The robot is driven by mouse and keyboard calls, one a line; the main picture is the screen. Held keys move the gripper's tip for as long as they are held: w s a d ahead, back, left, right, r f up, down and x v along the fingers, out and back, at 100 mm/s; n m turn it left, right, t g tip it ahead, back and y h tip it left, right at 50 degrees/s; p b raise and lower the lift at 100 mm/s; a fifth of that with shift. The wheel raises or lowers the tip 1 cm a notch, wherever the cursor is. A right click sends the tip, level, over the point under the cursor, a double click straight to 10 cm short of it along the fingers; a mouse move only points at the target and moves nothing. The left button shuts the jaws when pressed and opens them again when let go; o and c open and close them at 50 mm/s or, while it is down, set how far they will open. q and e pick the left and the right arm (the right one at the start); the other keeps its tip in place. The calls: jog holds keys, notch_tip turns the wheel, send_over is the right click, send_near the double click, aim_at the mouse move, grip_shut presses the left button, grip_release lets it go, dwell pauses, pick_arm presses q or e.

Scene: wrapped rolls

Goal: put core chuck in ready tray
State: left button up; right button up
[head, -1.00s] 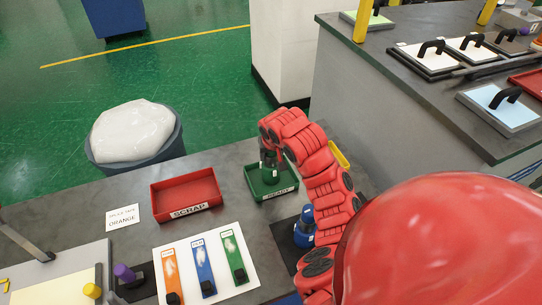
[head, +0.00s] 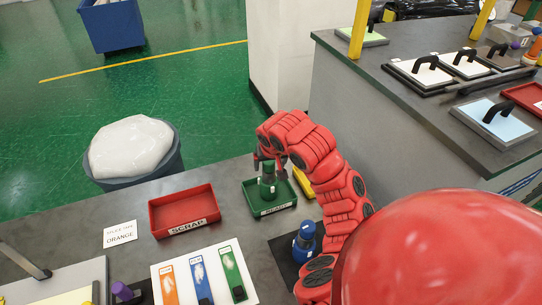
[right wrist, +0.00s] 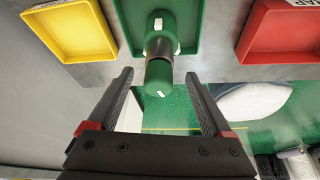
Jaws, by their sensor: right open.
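A green core chuck (head: 268,181) stands upright in the green ready tray (head: 277,206) in the head view. In the right wrist view the chuck (right wrist: 158,78) shows in front of the green tray (right wrist: 190,42), between my open fingers and apart from both. My right gripper (head: 268,163) is open at the top of the chuck; its fingers also show in the right wrist view (right wrist: 160,98). A blue chuck (head: 304,240) stands on a dark mat (head: 284,262) to the right. My left gripper is not in view.
A red scrap tray (head: 184,209) lies left of the ready tray. A yellow tray (head: 303,182) is close on its right, partly behind my arm. A white board (head: 158,277) with coloured strips lies in front. A grey bin (head: 172,162) stands beyond the table.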

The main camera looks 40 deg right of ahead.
jog(key=p+v, duration=0.1)
jog(key=v, duration=0.5)
dwell(0.4)
